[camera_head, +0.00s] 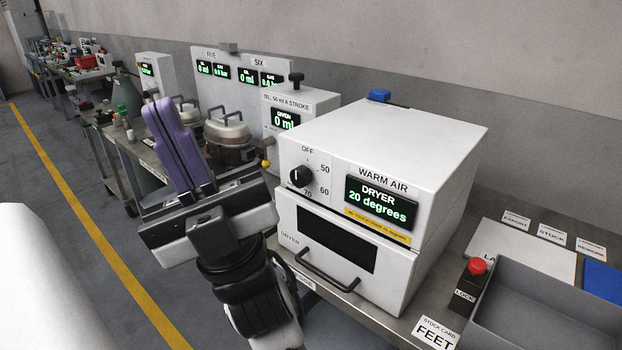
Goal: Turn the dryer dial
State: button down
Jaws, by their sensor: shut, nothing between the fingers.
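The dryer (400,125) is a white box on the metal bench, marked WARM AIR. Its black round dial (301,177) is on the left of the front face, with OFF above it and 50, 60 and 70 around its right side. A small white mark shows on the dial, near its upper left. The dryer display (381,202) reads 20 degrees. My gripper (163,104) has purple fingers, shut together and empty. It is left of the dryer, apart from the dial, with its fingers pointing up and away.
A dryer door with a bar handle (327,272) is below the dial. A yellow knob (266,164) and metal pots (228,130) are behind my gripper. A red LOCK button (477,266) and grey tray (540,310) are right. Floor at left is open.

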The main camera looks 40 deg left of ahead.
aim_at(301, 176)
jog(key=l+u, duration=0.1)
jog(key=u, duration=1.05)
